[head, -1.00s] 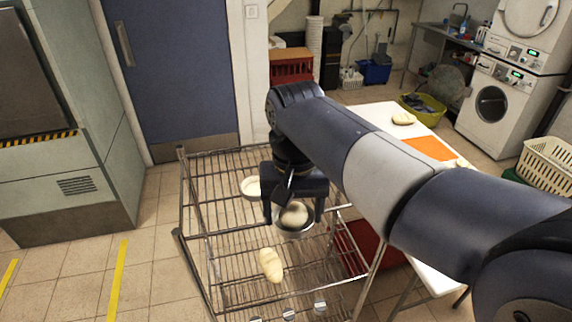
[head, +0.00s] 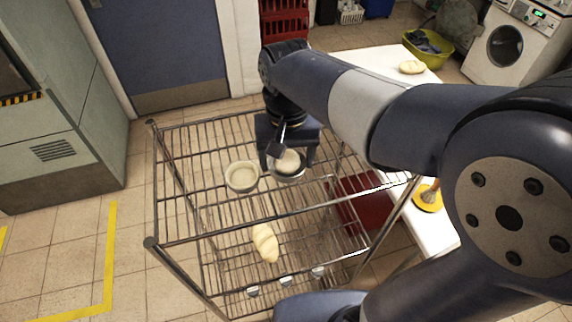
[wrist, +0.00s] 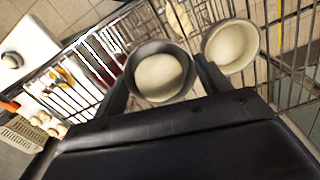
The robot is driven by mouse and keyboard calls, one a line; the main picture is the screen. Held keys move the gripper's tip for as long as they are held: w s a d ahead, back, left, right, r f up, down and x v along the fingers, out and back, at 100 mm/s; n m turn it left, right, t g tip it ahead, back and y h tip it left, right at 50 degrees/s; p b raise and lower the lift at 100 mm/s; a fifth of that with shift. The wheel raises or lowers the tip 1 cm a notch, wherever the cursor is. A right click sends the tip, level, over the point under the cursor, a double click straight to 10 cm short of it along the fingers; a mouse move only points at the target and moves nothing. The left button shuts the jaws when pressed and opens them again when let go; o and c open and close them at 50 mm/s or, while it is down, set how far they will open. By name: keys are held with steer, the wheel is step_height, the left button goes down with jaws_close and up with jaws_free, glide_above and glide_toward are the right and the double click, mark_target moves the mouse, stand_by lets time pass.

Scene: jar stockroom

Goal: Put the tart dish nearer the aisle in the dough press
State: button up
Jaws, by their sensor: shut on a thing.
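A round grey metal dish with pale filling (head: 287,167) is between the fingers of my gripper (head: 289,160), which is shut on it. In the wrist view the same dish (wrist: 160,72) sits between both fingertips. A second dish, cream-coloured with pale filling (head: 242,177), stands just to its left on the wire rack; in the wrist view it (wrist: 231,46) is at the right, close to the held dish. I cannot tell whether the held dish is clear of the rack. The dough press is not clearly identifiable; a grey-green cabinet with a hazard-striped edge (head: 55,130) stands at left.
The wire rack (head: 200,233) has upper rails and uprights around the dishes. A bread loaf (head: 265,242) lies lower down. A white table (head: 380,65) with a bun (head: 412,67) stands behind my arm. Floor at left, with yellow tape (head: 108,262), is clear.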

mark_target(287, 167)
steer(key=shift+f, duration=2.05)
steer(key=shift+f, duration=0.1)
steer(key=o, duration=0.7)
